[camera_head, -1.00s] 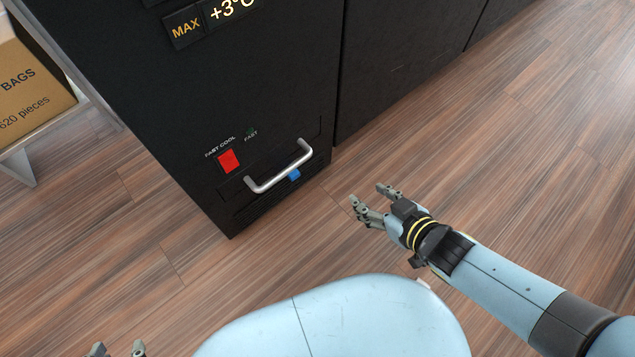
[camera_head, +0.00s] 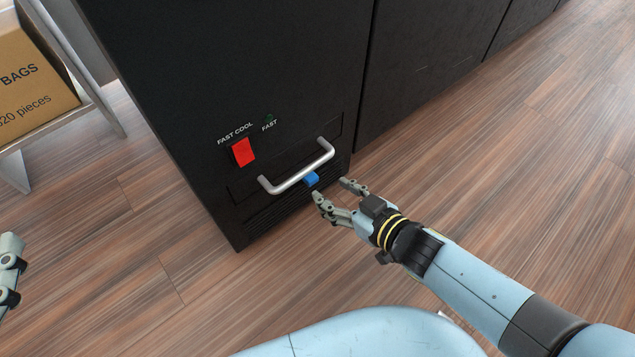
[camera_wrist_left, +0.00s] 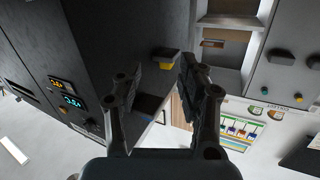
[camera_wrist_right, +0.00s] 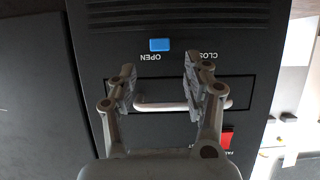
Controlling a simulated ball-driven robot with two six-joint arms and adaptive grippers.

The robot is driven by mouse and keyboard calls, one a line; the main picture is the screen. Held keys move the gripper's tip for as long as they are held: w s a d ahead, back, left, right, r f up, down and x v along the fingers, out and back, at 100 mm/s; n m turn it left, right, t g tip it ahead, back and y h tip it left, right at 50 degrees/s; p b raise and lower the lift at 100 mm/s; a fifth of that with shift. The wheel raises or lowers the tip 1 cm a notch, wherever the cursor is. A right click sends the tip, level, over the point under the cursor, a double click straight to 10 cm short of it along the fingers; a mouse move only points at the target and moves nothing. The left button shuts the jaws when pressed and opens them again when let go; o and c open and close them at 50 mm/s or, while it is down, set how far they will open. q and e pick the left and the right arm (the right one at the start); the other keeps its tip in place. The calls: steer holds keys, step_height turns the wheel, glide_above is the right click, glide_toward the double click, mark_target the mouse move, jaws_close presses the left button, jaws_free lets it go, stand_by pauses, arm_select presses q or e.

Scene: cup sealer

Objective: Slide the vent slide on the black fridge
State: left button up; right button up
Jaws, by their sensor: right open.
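The black fridge (camera_head: 250,70) stands ahead. Its blue vent slide tab (camera_head: 311,179) sits low on the front, just below the silver handle (camera_head: 297,168). In the right wrist view the tab (camera_wrist_right: 160,45) is beside the upside-down word OPEN, with CLOSE to its right, partly covered by a finger. My right gripper (camera_head: 334,190) is open and empty, its fingertips close to the tab. In the right wrist view the fingers (camera_wrist_right: 158,67) lie on either side of the tab's line, apart from it. My left gripper (camera_wrist_left: 174,68) is open and empty, far from the tab.
A red FAST COOL switch (camera_head: 243,152) is above the handle's left end. The handle spans the panel between my right fingers and the switch. A box of bags (camera_head: 32,75) stands on a shelf at the left. The wooden floor (camera_head: 480,180) is clear on the right.

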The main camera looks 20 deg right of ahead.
mark_target(314, 181)
steer(key=b+x, duration=0.1)
steer(key=x, duration=0.2)
steer(key=shift+f, duration=0.2)
steer(key=b+x, duration=0.1)
steer(key=x, duration=0.1)
steer(key=shift+w+a+b, duration=0.1)
steer(key=shift+w+b, duration=0.2)
steer(key=shift+b, duration=0.05)
arm_select(q)
step_height(314, 181, up, 18)
steer(key=w+d+m+t+h, duration=0.2)
steer(key=t+h, duration=0.3)
steer(key=t, duration=0.3)
steer(key=shift+r+m, duration=0.25)
steer(key=shift+m, duration=0.55)
arm_select(e)
steer(key=shift+w+a, duration=0.1)
steer(key=shift+w, duration=0.05)
arm_select(q)
steer(key=shift+w+d, duration=0.1)
arm_select(e)
jaws_close()
